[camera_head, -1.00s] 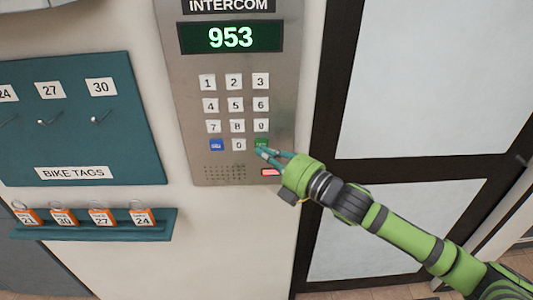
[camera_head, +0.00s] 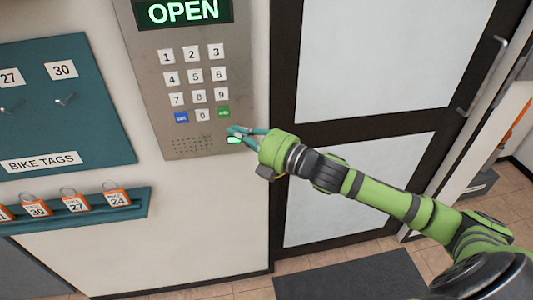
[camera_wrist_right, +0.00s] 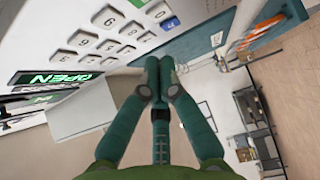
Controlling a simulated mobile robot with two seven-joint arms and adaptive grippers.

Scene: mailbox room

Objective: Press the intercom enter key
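The intercom (camera_head: 146,100) is a grey metal wall panel with a keypad, and its display (camera_head: 183,12) reads OPEN in green. The green enter key (camera_head: 223,112) is at the bottom right of the keypad. The small lamp (camera_head: 234,140) below it is lit green. My right gripper (camera_head: 232,130) is just below and right of the enter key, with its tips apart from the key in the picture. In the right wrist view its teal fingers (camera_wrist_right: 158,62) are together and empty. The display also shows there (camera_wrist_right: 58,78). My left gripper is not in view.
A teal bike tags board (camera_head: 100,125) hangs left of the intercom, above a ledge (camera_head: 135,207) with several orange tags. A dark-framed door (camera_head: 287,100) with pale panels is to the right. A dark mat (camera_head: 350,280) lies on the floor.

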